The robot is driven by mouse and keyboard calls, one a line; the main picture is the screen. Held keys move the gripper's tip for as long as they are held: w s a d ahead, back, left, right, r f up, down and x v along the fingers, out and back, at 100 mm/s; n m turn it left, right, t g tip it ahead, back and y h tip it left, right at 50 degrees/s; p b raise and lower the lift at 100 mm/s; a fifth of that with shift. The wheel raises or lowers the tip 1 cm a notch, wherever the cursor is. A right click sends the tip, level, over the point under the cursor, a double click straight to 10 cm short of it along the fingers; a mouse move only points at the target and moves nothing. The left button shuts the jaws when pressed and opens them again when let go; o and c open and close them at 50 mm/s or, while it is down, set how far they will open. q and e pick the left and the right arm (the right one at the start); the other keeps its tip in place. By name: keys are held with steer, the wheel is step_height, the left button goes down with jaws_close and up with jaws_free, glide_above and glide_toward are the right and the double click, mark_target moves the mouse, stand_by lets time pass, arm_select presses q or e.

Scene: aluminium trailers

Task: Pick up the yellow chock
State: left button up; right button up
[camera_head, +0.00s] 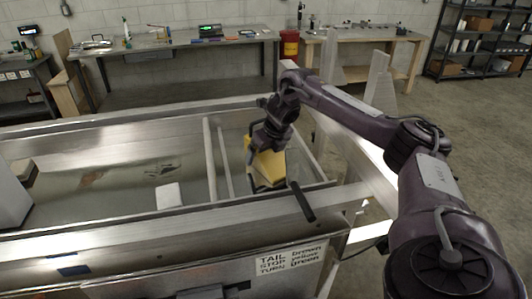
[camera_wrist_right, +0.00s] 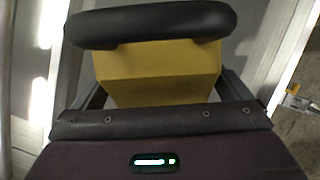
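The yellow chock (camera_head: 268,170) is inside the aluminium trailer, at its right end in the head view. My right gripper (camera_head: 266,160) is over it, with dark finger parts beside the yellow body. In the right wrist view the chock (camera_wrist_right: 155,72) sits between the dark finger links (camera_wrist_right: 160,92), which lie close along its two sides. Whether they press on it is not clear. A black rounded bar (camera_wrist_right: 150,22) crosses in front of the chock; a black bar (camera_head: 302,202) also shows beside it in the head view. The chock's underside is hidden. My left gripper is not in view.
The trailer's front rail (camera_head: 130,234) and cross bars (camera_head: 210,160) border the chock's area. A white block (camera_head: 168,195) lies in the bed to the left. Workbenches (camera_head: 180,42) and a red bin (camera_head: 289,45) stand behind.

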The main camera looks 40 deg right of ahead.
steer(key=shift+w+f, duration=0.1)
steer(key=shift+w, duration=0.05)
steer(key=c, duration=0.4)
steer(key=shift+d, duration=0.1)
steer(key=c, duration=1)
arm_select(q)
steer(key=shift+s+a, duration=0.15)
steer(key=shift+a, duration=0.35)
arm_select(e)
steer(key=shift+r, duration=0.2)
